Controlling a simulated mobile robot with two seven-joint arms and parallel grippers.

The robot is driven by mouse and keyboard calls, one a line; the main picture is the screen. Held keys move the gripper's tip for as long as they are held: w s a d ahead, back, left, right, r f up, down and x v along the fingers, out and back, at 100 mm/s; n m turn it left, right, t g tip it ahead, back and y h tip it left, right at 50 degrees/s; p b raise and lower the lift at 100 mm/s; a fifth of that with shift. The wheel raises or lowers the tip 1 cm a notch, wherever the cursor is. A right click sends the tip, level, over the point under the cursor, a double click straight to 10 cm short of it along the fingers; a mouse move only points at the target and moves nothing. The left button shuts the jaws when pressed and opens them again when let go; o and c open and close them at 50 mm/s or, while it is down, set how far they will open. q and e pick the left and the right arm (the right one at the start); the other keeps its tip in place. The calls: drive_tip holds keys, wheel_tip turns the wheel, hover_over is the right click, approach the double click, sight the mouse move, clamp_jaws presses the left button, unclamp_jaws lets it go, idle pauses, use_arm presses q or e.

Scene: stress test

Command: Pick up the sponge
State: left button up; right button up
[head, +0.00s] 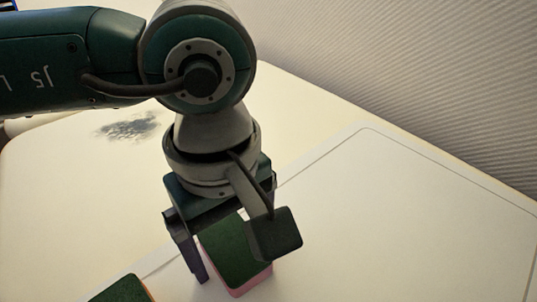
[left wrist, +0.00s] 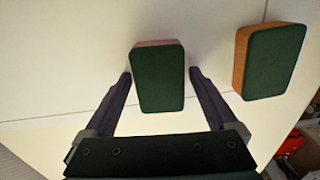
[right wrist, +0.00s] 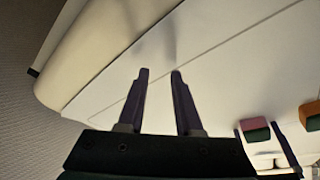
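A green-topped sponge with a pink underside (head: 232,252) stands on the white table below my left gripper (head: 236,268). In the left wrist view this sponge (left wrist: 158,80) lies between the two fingertips of the left gripper (left wrist: 159,72). The fingers are open, one on each side, with a narrow gap visible beside the sponge. A second sponge, green and orange (left wrist: 272,62), is to the right in that view; its corner shows at the bottom left of the head view (head: 125,290). My right gripper (right wrist: 160,71) is open and empty over the table.
The white table (head: 400,220) has a thin outlined panel and a dark smudge (head: 130,127). A ribbed wall (head: 420,70) rises behind it. Red clutter (left wrist: 298,140) shows at the lower right of the left wrist view. Much of the table's right side is clear.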

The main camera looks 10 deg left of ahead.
sight(232, 244)
use_arm(q)
drive_tip(key=c, duration=1.1)
drive_tip(key=shift+c, duration=0.2)
drive_tip(key=shift+r, duration=0.1)
